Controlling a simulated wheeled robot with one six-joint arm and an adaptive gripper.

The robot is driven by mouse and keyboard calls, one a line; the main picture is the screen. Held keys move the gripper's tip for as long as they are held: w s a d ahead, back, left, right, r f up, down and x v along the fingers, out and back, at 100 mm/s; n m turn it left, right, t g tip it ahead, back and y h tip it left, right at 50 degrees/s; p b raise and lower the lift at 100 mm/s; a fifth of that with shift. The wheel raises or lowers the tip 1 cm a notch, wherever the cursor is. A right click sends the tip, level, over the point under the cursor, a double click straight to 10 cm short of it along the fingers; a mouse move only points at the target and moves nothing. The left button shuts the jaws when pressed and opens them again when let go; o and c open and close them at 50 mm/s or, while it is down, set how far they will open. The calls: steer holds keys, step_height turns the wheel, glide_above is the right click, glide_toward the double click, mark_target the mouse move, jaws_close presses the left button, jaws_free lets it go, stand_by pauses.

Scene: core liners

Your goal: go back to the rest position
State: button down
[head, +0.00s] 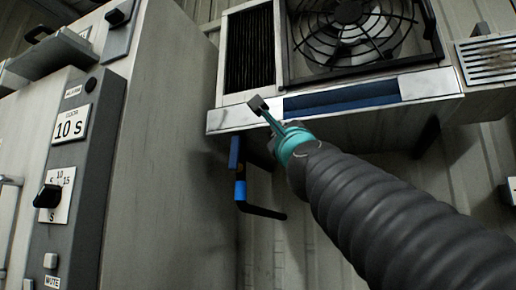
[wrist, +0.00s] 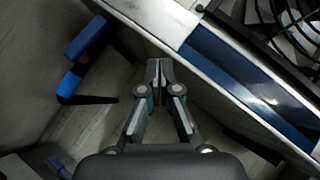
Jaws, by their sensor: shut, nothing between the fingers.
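My gripper (wrist: 159,72) is shut and empty in the wrist view, its two fingertips together. In the head view my gripper (head: 258,105) is at the end of my dark ribbed arm, in front of the lower edge of a wall-mounted fan unit (head: 430,84). I cannot tell whether it touches the unit's edge. The fan unit's pale rim also shows in the wrist view (wrist: 160,22), just beyond and above the fingertips.
A blue valve handle with a black lever (head: 262,210) hangs below the unit, left of my arm. It also shows in the wrist view (wrist: 88,40). A grey cabinet with a dial panel (head: 85,165) stands at left. A vent grille (head: 490,60) is at upper right.

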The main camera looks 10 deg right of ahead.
steer(key=shift+s, duration=0.1)
stand_by(0.6)
steer(key=w+a+f+n+g+y, duration=0.3)
steer(key=f+n, duration=0.3)
steer(key=f, duration=0.1)
steer(key=w+a+f+n+g+y, duration=0.2)
steer(key=f+n, duration=0.4)
step_height(320, 180, down, 21)
steer(key=s+a+n+g, duration=0.1)
steer(key=s+n+g, duration=0.1)
steer(key=n+g, duration=0.5)
steer(key=s+d+f+n+g+h, duration=0.1)
steer(key=s+d+f+n+g, duration=0.1)
steer(key=s+f, duration=0.5)
steer(key=s+d+f+n+g+h, duration=0.2)
steer(key=s+f, duration=0.6)
steer(key=f, duration=0.6)
steer(key=s+d+f+n+g+h, duration=0.1)
steer(key=s+d+f+n+g, duration=0.2)
steer(key=s+f, duration=0.4)
steer(key=shift+s+d+f+n+h, duration=0.2)
steer(key=shift+s+f+n+h, duration=0.15)
steer(key=shift+f, duration=1.7)
